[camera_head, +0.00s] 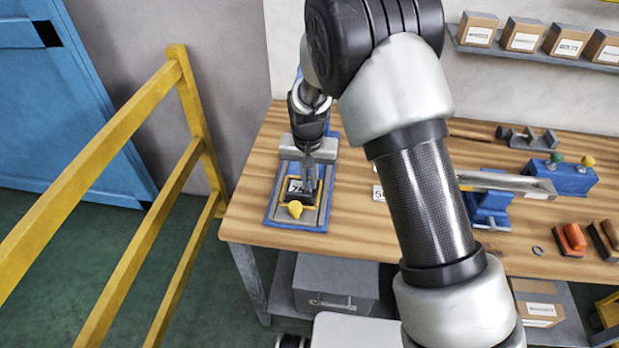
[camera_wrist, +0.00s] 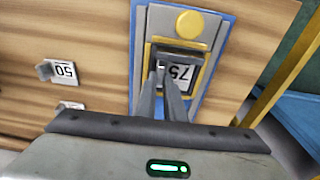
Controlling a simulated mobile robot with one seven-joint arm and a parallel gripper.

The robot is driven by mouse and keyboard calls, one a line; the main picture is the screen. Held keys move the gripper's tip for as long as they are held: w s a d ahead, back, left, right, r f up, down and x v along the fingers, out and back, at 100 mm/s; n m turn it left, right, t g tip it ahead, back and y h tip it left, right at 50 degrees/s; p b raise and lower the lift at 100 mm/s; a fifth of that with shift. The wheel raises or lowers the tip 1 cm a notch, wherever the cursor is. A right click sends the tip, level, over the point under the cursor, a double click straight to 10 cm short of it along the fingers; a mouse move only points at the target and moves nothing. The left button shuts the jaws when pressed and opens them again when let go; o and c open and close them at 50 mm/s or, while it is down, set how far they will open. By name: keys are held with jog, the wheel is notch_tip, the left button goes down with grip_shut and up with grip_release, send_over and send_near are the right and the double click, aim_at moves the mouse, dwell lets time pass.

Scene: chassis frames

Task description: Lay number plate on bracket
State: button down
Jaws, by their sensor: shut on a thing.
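The number plate (camera_wrist: 180,73) is a small white plate marked 75. It lies at the yellow-edged bracket (camera_wrist: 203,53) on a grey and blue fixture, and also shows in the head view (camera_head: 294,186). My gripper (camera_wrist: 171,75) is shut on the plate, its two fingers close together over it. In the head view my gripper (camera_head: 309,182) points down at the bracket. I cannot tell whether the plate rests fully on the bracket, as the fingers hide part of it. A round yellow knob (camera_head: 295,208) stands at the fixture's front end.
A plate marked 50 (camera_wrist: 64,70) and another small white plate (camera_wrist: 70,106) sit on the wooden bench beside the fixture. A blue block with green and yellow knobs (camera_head: 562,178) stands at the right. A yellow rail (camera_head: 187,130) runs left of the bench.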

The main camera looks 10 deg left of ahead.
aim_at(309, 188)
jog(key=shift+f, duration=0.15)
jog(key=c, duration=1.9)
grip_release()
jog(key=shift+o, duration=0.2)
jog(key=shift+r, duration=0.75)
notch_tip(309, 188, up, 11)
jog(key=s, duration=0.1)
jog(key=shift+s, duration=0.2)
